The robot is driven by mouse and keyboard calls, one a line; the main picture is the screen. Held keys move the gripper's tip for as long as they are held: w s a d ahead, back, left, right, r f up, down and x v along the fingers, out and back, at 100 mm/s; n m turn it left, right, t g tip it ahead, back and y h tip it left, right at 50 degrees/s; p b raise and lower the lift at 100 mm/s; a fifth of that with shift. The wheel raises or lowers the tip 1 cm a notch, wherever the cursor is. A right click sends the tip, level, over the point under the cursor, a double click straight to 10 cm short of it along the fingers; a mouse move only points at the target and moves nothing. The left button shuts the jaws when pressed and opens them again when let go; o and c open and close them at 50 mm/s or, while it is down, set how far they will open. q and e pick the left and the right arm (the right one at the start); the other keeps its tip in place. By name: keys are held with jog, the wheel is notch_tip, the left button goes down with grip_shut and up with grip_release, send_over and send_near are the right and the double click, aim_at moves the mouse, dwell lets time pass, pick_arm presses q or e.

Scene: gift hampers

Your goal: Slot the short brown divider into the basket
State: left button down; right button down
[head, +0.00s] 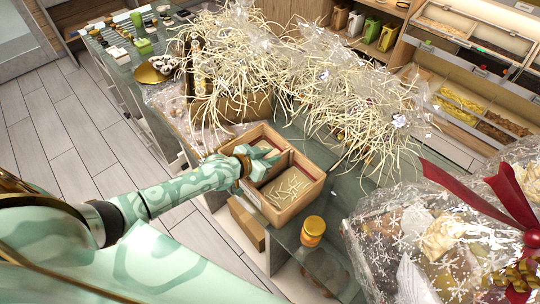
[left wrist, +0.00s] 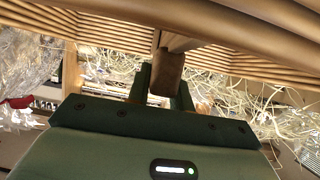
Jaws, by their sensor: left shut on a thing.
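The basket (head: 296,207) is a light brown, open box with ribbed walls on the glass counter, with straw in its near compartment. In the left wrist view the gripper (left wrist: 165,88) is shut on the short brown divider (left wrist: 168,72), whose end shows between the two dark green fingers. The ribbed basket walls (left wrist: 95,28) fill the top of that view, close to the divider. The fingers hide most of the divider in the head view, so I cannot tell how deep it sits. My right gripper is not in view.
A straw-filled basket (head: 235,105) stands behind. A wrapped hamper (head: 400,235) with a red ribbon (head: 480,205) fills the right. A gold dish (head: 150,73) lies farther left.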

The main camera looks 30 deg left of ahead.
pick_arm(q)
jog(key=shift+f, duration=0.25)
jog(key=c, duration=1.2)
grip_release()
jog(key=shift+r, duration=0.1)
jog(key=shift+o, duration=0.2)
jog(key=shift+s+a+r, duration=0.2)
jog(key=shift+s+r, duration=0.05)
jog(key=shift+s, duration=0.2)
jog(key=p+v, duration=0.4)
jog(key=v, duration=1.1)
jog(key=shift+s, duration=0.15)
